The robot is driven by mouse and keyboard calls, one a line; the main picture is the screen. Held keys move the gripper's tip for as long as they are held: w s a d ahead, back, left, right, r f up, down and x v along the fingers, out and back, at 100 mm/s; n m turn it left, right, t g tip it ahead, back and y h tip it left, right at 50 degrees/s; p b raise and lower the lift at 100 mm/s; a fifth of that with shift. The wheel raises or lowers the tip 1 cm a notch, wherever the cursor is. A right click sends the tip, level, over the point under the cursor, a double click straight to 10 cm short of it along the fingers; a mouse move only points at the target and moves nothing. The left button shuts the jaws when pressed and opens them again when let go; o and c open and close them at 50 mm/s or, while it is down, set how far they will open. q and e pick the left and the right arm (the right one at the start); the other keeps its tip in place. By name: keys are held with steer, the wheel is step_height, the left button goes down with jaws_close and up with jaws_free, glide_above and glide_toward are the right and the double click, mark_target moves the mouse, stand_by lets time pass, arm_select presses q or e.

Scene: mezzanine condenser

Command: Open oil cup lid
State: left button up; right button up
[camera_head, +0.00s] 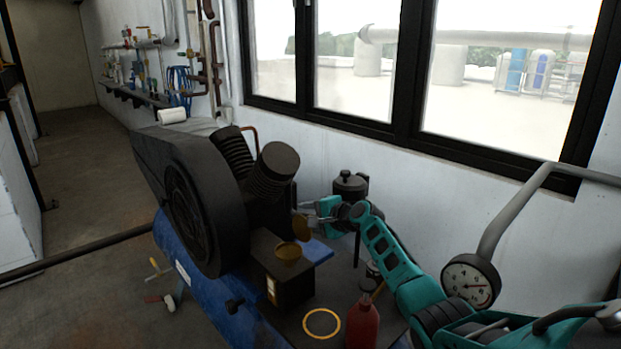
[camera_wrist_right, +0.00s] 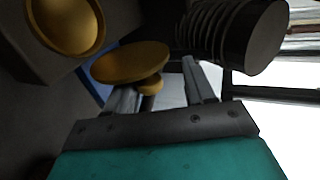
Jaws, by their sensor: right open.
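The oil cup (camera_head: 288,252) is a round brass cup on top of a dark block of the compressor; its mouth looks open. Its brass lid (camera_head: 301,226) stands tilted up at the cup's right rear edge. In the right wrist view the cup (camera_wrist_right: 68,22) is at the top left, and the lid (camera_wrist_right: 130,60) shows as a disc with a small knob (camera_wrist_right: 150,85) below it. My right gripper (camera_head: 309,212) is open beside the lid. In the wrist view its fingers (camera_wrist_right: 158,82) lie on either side of the knob, with no clear grip. My left gripper is out of view.
The black compressor flywheel guard (camera_head: 190,200) and finned cylinders (camera_head: 273,172) stand left of and behind the cup. A red bottle (camera_head: 362,325) and a yellow ring (camera_head: 321,323) are in front. A pressure gauge (camera_head: 470,281) is at right, near my arm.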

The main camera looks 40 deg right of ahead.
steer(key=o, duration=0.5)
steer(key=r, duration=0.3)
steer(key=r+p, duration=0.1)
steer(key=r, duration=0.2)
steer(key=d+r+p, duration=0.1)
steer(key=r, duration=0.2)
steer(key=shift+w+r, duration=0.15)
steer(key=shift+w, duration=0.2)
steer(key=shift+c, duration=0.2)
steer(key=r, duration=0.3)
steer(key=r+p, duration=0.1)
steer(key=r, duration=0.5)
steer(key=shift+s+a+r, duration=0.35)
steer(key=shift+a, duration=0.05)
steer(key=c, duration=0.5)
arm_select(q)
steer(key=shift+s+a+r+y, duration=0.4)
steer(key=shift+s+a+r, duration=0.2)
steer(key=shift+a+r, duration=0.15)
arm_select(e)
steer(key=shift+o, duration=0.2)
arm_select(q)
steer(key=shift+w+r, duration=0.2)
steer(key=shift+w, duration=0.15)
arm_select(e)
steer(key=shift+f, duration=0.1)
